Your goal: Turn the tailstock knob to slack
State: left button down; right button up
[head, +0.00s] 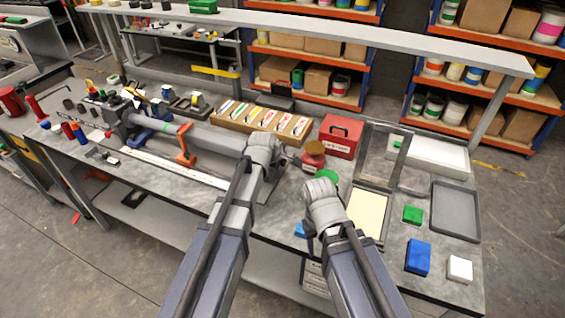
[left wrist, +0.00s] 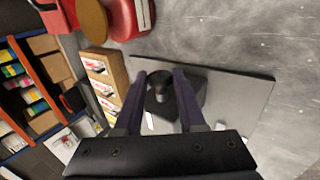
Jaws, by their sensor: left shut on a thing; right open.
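The dark tailstock knob (left wrist: 162,92) shows between the fingers of my left gripper (left wrist: 166,76), which is shut on it. The knob sits on a dark body over a grey plate (left wrist: 245,98). In the head view my left wrist (head: 262,152) hides the knob and most of the tailstock, at the right end of the long grey bar (head: 215,139). Which way the knob is turned cannot be told. My right gripper (head: 322,196) is open over the table beside the pale-lined tray; its fingers are mostly hidden.
A wooden tray of white cards (head: 223,117), a red box (head: 340,136) and a red jar (head: 313,155) stand behind the tailstock. A green block (head: 412,214), a blue block (head: 418,257), a white block (head: 459,268) and a grey tray (head: 455,211) lie at right.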

pick_arm(q)
jog(key=c, duration=0.5)
grip_release()
jog(key=p+v, duration=0.6)
jog(key=v, duration=0.1)
jog(key=shift+s+r, duration=0.25)
jog(key=shift+r, duration=0.05)
